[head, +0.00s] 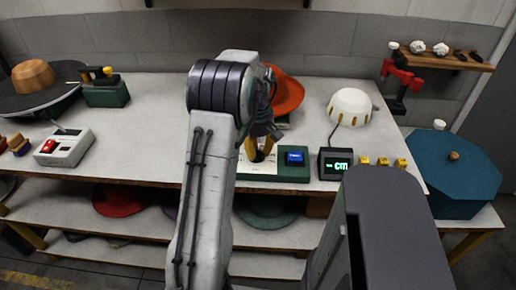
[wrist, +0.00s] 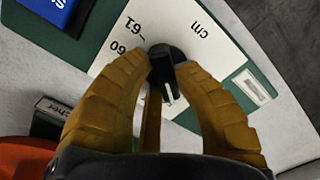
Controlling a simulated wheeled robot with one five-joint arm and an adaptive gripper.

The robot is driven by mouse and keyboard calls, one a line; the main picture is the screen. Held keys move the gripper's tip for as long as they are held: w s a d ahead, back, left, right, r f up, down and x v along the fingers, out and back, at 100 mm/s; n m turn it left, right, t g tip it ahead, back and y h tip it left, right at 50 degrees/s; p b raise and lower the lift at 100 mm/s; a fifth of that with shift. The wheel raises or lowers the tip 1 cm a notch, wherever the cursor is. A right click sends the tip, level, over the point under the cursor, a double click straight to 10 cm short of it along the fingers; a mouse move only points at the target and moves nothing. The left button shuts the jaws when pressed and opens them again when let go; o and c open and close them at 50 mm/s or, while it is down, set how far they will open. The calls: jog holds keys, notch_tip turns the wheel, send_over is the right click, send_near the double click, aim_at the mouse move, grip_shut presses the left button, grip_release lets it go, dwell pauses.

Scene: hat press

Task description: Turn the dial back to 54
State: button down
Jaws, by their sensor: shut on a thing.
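The dial is a black knob (wrist: 168,58) on a white plate (wrist: 207,45) printed with "cm", "61" and "60", upside down in the wrist view. A light pointer mark shows below the knob, between my fingers. My gripper (wrist: 162,64) has its yellow fingers closed on both sides of the knob. In the head view my gripper (head: 258,150) reaches down onto the dial's green box (head: 293,178), and my arm hides part of it. Other numbers on the plate, including any 54, are hidden or out of view.
A blue button (head: 295,157) sits on the green box, right of the dial. A black display (head: 335,164) with green "cm" stands beside it. An orange hat (head: 287,90) is behind, a white dome (head: 351,106) to the right, and a grey switch box (head: 64,147) to the left.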

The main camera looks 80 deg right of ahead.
aim_at(256, 150)
jog(key=n, duration=0.5)
jog(key=shift+w+n+p, duration=0.15)
jog(key=shift+n+p, duration=0.15)
jog(key=shift+p, duration=0.05)
jog(key=shift+w+f+n, duration=0.1)
jog(key=shift+n, duration=2)
jog(key=shift+a, duration=0.1)
jog(key=c, duration=0.9)
grip_release()
jog(key=shift+c, duration=0.2)
notch_tip(256, 150, up, 12)
